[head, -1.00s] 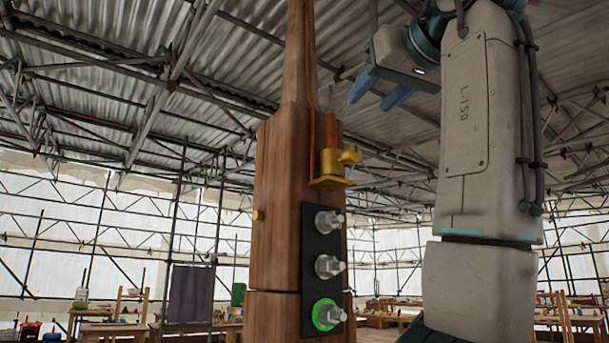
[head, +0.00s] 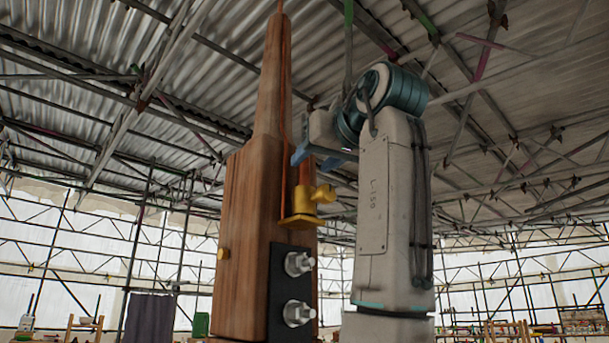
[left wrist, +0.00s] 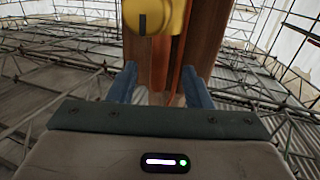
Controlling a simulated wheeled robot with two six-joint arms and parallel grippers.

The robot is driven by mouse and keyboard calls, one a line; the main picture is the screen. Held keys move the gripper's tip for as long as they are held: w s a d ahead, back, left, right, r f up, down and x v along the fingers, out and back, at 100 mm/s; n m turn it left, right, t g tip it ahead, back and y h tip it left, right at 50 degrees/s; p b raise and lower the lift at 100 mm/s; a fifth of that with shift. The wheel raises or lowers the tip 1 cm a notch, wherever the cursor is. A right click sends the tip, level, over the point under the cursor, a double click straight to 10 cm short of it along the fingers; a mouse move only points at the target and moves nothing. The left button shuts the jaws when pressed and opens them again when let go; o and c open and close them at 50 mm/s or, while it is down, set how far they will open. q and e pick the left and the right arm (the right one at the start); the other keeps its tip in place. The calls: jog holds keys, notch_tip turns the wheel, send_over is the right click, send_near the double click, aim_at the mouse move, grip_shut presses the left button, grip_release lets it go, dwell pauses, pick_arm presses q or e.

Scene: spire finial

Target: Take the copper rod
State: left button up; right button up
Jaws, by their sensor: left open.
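A copper rod (head: 305,174) stands upright in a yellow brass clamp (head: 300,207) on the right side of a wooden spire (head: 246,190). My left gripper (head: 309,160) is open at the rod's upper part, above the clamp. In the left wrist view the open blue fingers (left wrist: 159,72) lie either side of the rod (left wrist: 159,62), with the clamp (left wrist: 155,16) at the top of the picture. I cannot tell whether either finger touches the rod. The rod's upper end is partly hidden by the gripper in the head view. My right gripper is not in view.
A thin copper strip (head: 284,120) runs up the spire close beside the rod. A black plate (head: 281,280) with silver bolts (head: 298,263) sits below the clamp. A small yellow knob (head: 223,254) is on the spire's left face. Scaffolding stands far behind.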

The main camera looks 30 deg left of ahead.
aim_at(307, 168)
pick_arm(q)
jog(key=x, duration=0.2)
jog(key=shift+w+a, duration=0.2)
jog(key=shift+a, duration=0.05)
jog(key=shift+w+a+f, duration=0.1)
jog(key=shift+a, duration=0.05)
jog(key=shift+s+d, duration=0.2)
jog(key=shift+d, duration=0.1)
jog(key=c, duration=0.7)
grip_shut()
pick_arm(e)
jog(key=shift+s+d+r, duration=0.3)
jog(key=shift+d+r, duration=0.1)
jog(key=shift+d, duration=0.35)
